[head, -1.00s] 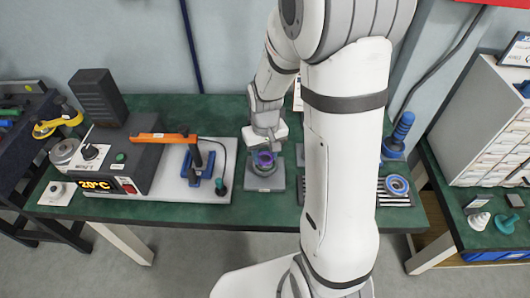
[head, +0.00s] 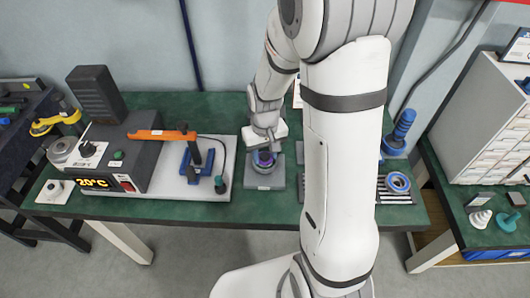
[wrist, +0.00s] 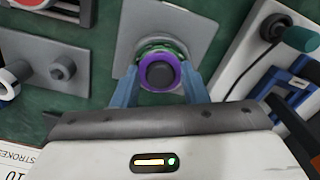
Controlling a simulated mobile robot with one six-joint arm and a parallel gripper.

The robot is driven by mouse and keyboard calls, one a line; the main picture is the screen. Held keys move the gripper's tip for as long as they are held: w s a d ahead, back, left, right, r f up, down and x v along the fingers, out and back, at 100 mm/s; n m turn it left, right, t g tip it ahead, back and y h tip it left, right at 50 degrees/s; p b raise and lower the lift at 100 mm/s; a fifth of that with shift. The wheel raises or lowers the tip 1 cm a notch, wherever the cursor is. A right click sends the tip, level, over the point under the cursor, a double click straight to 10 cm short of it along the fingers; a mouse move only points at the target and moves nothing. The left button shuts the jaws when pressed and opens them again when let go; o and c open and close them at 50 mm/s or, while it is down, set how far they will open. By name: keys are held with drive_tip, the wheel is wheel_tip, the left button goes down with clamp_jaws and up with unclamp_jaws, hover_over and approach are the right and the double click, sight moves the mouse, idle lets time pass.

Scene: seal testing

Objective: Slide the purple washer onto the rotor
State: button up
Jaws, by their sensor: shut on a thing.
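The purple washer (wrist: 143,76) is in the wrist view as a flat ring around the dark round top of the rotor (wrist: 159,73). My gripper (wrist: 160,78) is shut on the washer, with one blue finger on each side. Green shows just beyond the ring, partly hidden by it. The rotor stands on a grey square plate (wrist: 190,35). In the head view the washer (head: 264,158) is small and low under my gripper (head: 264,150); I cannot tell whether it is fully seated.
A heater unit with a 20°C display (head: 94,183) and a white board with a blue stand (head: 200,165) lie to the left in the head view. A blue ring (head: 398,182) sits on a ribbed rack at right. The bench front is mostly clear.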

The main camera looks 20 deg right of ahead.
drive_tip(key=shift+f, duration=0.2)
drive_tip(key=o, duration=1.1)
drive_tip(key=shift+c, duration=0.2)
drive_tip(key=shift+r, duration=0.2)
drive_tip(key=shift+r+p, duration=1.75)
drive_tip(key=shift+r, duration=0.6)
